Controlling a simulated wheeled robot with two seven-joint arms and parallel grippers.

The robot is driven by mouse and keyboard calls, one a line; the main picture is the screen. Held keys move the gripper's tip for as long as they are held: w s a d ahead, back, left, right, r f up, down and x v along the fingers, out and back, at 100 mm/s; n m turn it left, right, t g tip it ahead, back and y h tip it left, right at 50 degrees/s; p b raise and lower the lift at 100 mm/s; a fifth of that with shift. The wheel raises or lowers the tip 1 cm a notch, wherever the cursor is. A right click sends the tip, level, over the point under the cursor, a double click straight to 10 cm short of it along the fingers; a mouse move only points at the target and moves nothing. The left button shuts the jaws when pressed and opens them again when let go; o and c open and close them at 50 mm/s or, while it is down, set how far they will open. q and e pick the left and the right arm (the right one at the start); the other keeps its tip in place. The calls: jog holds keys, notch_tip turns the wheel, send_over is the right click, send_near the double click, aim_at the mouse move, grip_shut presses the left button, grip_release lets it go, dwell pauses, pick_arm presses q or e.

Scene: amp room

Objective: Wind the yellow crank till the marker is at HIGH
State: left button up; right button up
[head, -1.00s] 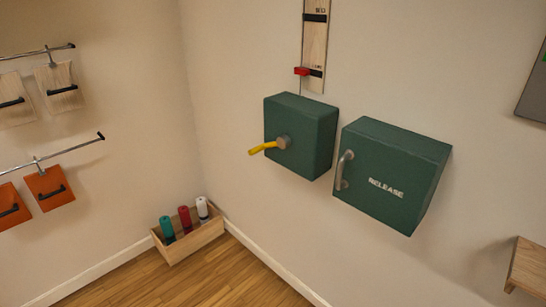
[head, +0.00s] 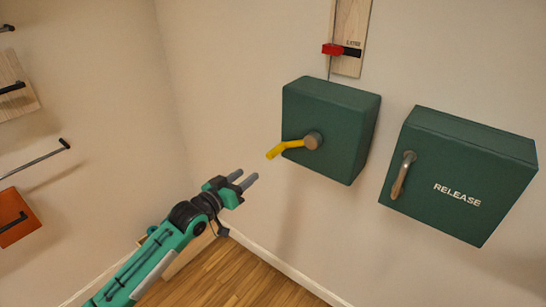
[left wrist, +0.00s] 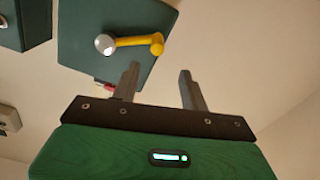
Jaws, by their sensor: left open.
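The yellow crank (head: 286,148) sticks out to the left from a brown hub on the dark green box (head: 335,120) on the wall. In the left wrist view the crank (left wrist: 135,41) shows ahead of the fingers, with its knob at the right end. The red marker (head: 333,49) is low on the wooden scale board (head: 352,25), beside a black band whose label is too small to read surely. The board's top is out of view. My left gripper (head: 246,179) is open and empty, below and left of the crank, apart from it. My right gripper is not in view.
A green RELEASE box (head: 465,180) with a metal handle (head: 403,175) is on the wall to the right. Rails with hanging boards, one orange (head: 17,217), are on the left wall. The wooden floor box is mostly hidden behind my left arm.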

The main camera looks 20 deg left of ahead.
aim_at(268, 157)
pick_arm(q)
jog(key=p+x, duration=0.1)
jog(key=x, duration=0.7)
jog(key=r+p+x, duration=0.1)
jog(key=x, duration=0.3)
jog(key=shift+w+d+p, duration=0.1)
jog(key=shift+p, duration=0.2)
jog(key=shift+w+d+f, duration=0.1)
jog(key=shift+w+d, duration=0.15)
jog(key=shift+w, duration=0.45)
grip_shut()
